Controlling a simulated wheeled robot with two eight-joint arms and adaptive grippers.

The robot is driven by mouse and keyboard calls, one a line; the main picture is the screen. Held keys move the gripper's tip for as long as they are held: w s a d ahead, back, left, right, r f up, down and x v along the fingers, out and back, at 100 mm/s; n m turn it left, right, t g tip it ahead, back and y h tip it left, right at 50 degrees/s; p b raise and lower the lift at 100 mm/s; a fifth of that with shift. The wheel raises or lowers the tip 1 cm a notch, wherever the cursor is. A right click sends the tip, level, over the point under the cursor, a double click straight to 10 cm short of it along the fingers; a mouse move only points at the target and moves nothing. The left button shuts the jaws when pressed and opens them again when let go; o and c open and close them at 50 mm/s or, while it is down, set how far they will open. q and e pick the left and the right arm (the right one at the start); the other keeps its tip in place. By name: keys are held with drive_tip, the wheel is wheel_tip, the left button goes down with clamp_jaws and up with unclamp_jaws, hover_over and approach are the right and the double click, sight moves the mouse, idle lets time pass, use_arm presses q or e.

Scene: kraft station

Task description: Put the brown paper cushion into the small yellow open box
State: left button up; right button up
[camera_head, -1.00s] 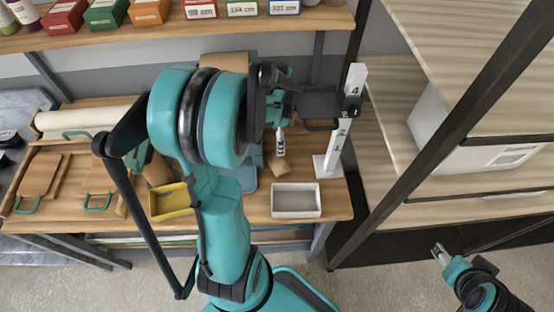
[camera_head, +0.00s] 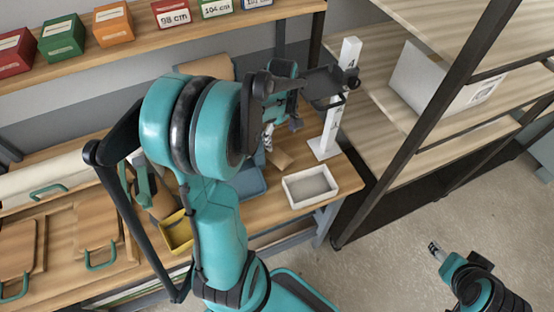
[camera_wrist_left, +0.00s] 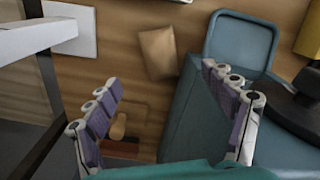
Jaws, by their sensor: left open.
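The brown paper cushion (camera_head: 279,158) lies on the wooden bench, left of the white measuring post. It also shows in the left wrist view (camera_wrist_left: 157,52), beyond the fingers and apart from them. The small yellow open box (camera_head: 177,233) stands at the bench's front, partly hidden by my left arm; a yellow edge shows at the wrist view's upper right (camera_wrist_left: 310,36). My left gripper (camera_head: 268,137) is above the bench near the cushion, its fingers spread and empty in the wrist view (camera_wrist_left: 165,112). My right gripper (camera_head: 434,248) is low over the floor, far from the bench; its jaws are too small to judge.
A white open tray (camera_head: 296,203) stands at the bench's front right, and a blue tray (camera_head: 250,184) lies behind my left arm. The numbered white post (camera_head: 331,125) rises right of the cushion. A dark rack upright (camera_head: 425,125) stands farther right.

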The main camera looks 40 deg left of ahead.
use_arm(q)
drive_tip(key=b, duration=0.2)
hover_over(281, 156)
wheel_tip(281, 156, down, 6)
drive_tip(key=shift+w+f, duration=0.1)
drive_tip(key=shift+f, duration=0.05)
wheel_tip(281, 156, down, 6)
drive_tip(key=shift+r+b, duration=0.1)
drive_tip(key=shift+b, duration=0.55)
drive_tip(key=c, duration=1)
drive_tip(key=shift+r, duration=0.15)
